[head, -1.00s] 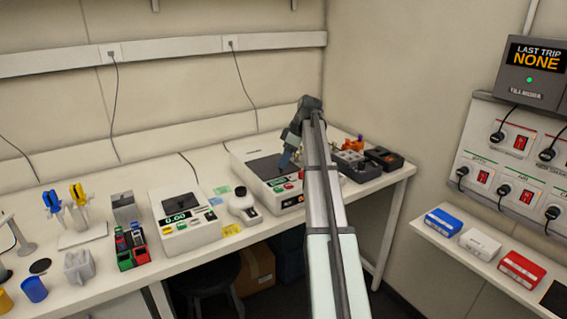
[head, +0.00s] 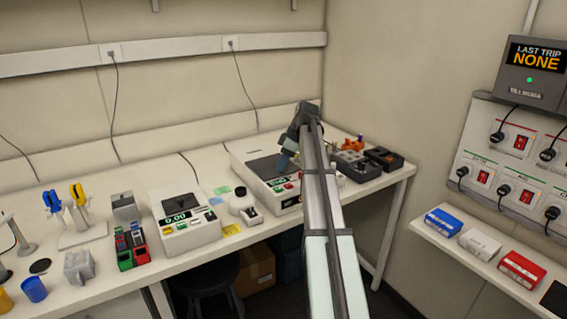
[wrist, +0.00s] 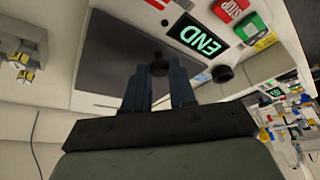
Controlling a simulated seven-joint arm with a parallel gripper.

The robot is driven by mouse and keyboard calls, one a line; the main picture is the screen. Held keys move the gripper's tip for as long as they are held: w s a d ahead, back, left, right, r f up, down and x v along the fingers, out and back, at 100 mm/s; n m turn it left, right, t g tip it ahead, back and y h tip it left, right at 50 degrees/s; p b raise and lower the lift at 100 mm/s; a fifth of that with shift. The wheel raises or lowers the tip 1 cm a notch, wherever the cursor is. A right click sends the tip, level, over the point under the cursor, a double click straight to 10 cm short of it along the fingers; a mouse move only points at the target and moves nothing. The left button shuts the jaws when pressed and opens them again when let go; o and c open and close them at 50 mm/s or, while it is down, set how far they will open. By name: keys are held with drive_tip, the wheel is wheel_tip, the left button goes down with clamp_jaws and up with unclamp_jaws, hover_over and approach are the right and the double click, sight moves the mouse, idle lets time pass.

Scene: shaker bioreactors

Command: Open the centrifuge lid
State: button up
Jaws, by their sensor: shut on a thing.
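The centrifuge (head: 246,180) is the white box at the back right of the bench, with a flat dark lid (head: 262,165) that looks closed. In the wrist view the dark lid (wrist: 112,58) fills the upper middle, and the display (wrist: 195,36) reads END. A small dark round knob (wrist: 160,58) sits at the lid's edge near the display. My gripper (wrist: 161,72) has its two blue-grey fingers on either side of the knob, shut on it. In the head view my gripper (head: 284,161) is over the lid's front right; my arm hides part of the centrifuge.
A red STOP button (wrist: 230,9) and a green button (wrist: 251,26) are beside the display. Dark racks (head: 383,157) stand to the right of the centrifuge. A white handheld-like device (head: 243,206) and another white instrument (head: 184,222) stand to the left.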

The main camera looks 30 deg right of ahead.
clamp_jaws()
drive_tip(key=shift+w, duration=0.1)
drive_tip(key=w, duration=1.6)
drive_tip(key=shift+s, duration=0.1)
drive_tip(key=o, duration=0.8)
unclamp_jaws()
